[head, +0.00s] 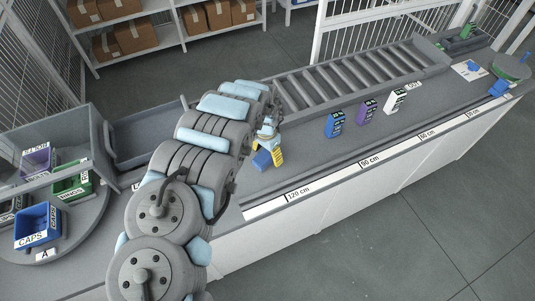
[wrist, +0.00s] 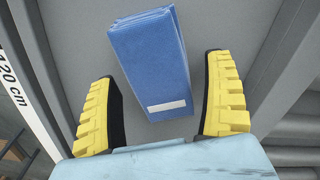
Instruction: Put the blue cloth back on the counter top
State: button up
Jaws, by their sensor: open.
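The blue cloth (wrist: 148,58) is folded into a neat rectangle with a white label at its near end. It lies on the grey counter top (head: 300,160), and in the head view only a bit of it (head: 262,160) shows beside my gripper. My gripper (wrist: 165,112) has its two yellow fingers spread wide. The cloth's near end reaches in between the fingers, with a gap on each side, and nothing is clearly gripped. My arm hides part of the counter around it in the head view.
Blue (head: 334,124), purple (head: 368,111) and white (head: 396,101) boxes stand on the counter to the right. A roller conveyor (head: 350,75) runs behind. A round turntable with bins, including a blue CAPS bin (head: 38,226), is at the left. Distance labels (head: 300,195) line the front edge.

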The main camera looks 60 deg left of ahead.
aim_at(267, 153)
notch_tip(267, 153, up, 12)
jog(key=p, duration=0.3)
jog(key=shift+a+r+p, duration=0.15)
jog(key=shift+p, duration=0.25)
jog(key=shift+s, duration=0.15)
dwell(0.6)
